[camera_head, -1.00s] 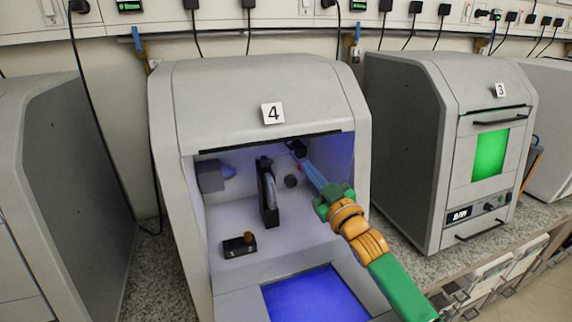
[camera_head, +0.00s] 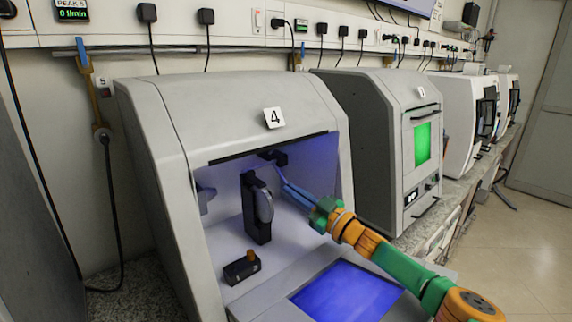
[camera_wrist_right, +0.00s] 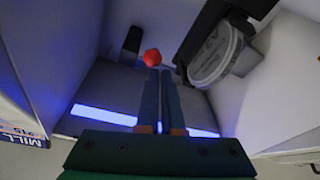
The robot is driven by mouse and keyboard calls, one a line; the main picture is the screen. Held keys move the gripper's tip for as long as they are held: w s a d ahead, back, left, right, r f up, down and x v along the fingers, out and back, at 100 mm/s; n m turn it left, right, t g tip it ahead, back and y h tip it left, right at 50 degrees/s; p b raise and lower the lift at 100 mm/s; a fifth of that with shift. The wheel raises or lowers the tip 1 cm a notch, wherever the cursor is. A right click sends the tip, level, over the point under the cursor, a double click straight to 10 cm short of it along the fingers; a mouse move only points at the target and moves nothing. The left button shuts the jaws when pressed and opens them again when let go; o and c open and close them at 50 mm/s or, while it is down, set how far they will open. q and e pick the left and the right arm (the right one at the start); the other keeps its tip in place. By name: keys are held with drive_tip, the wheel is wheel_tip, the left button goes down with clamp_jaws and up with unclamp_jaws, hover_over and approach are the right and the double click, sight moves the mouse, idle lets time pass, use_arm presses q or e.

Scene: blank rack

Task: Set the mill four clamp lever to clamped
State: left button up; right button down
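Mill four (camera_head: 225,100) is the grey cabinet with a "4" plate and an open front. A black fitting (camera_head: 272,157) sits high inside, near the upper edge of the opening. My right gripper (camera_head: 280,176) reaches in from the right, its blue fingertips just below that fitting. In the right wrist view a red ball knob (camera_wrist_right: 152,57), apparently the clamp lever's, sits right at the tips of the right gripper (camera_wrist_right: 160,75). The two fingers lie close together, with the knob beyond them rather than between them; I cannot tell if they touch it. The left gripper is out of view.
Inside the cabinet stand a black holder with a grey round part (camera_head: 256,205) and a black block with an orange-brown knob (camera_head: 241,267). A blue screen (camera_head: 347,292) is below the opening. Another mill with a green window (camera_head: 422,145) stands to the right.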

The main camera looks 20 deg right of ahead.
drive_tip(key=shift+s+d+f, duration=0.1)
drive_tip(key=shift+d+f, duration=0.15)
drive_tip(key=shift+d, duration=0.05)
drive_tip(key=s+a+r+b, duration=0.2)
drive_tip(key=s+a+r, duration=0.3)
drive_tip(key=s+r, duration=0.8)
drive_tip(key=shift+a+r+b, duration=0.15)
drive_tip(key=shift+a+b, duration=0.05)
drive_tip(key=shift+b, duration=0.2)
